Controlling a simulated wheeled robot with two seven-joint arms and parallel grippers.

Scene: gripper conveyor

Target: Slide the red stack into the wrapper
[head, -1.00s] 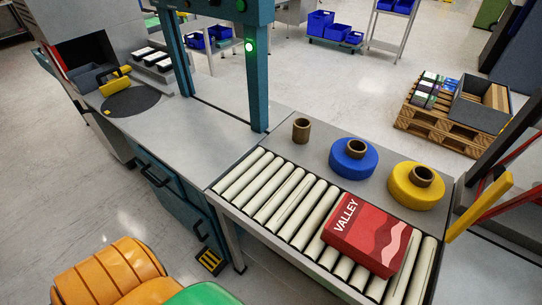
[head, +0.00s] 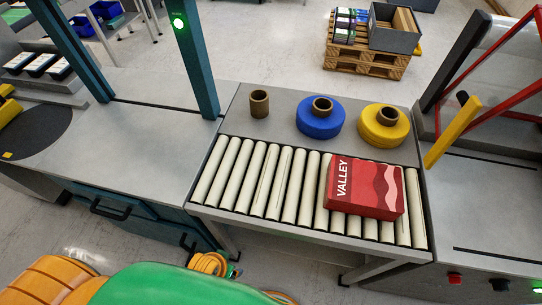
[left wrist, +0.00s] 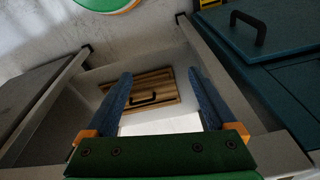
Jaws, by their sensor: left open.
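The red stack (head: 366,188), a red block marked VALLEY, lies flat on the right part of the roller conveyor (head: 262,180) in the head view. What seems to be the wrapper (head: 490,195) stands at the conveyor's right end, with a grey top, red bars, a yellow bar and clear film. No gripper touches the red stack. My left gripper (left wrist: 160,88) shows in the left wrist view, its two blue fingers wide apart with nothing held between them. The red stack is not in that view. My right gripper is not in view.
A brown core (head: 259,104), a blue roll (head: 320,120) and a yellow roll (head: 384,126) sit on the shelf behind the rollers. A teal post (head: 190,65) rises at the conveyor's left. The rollers left of the stack are bare.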

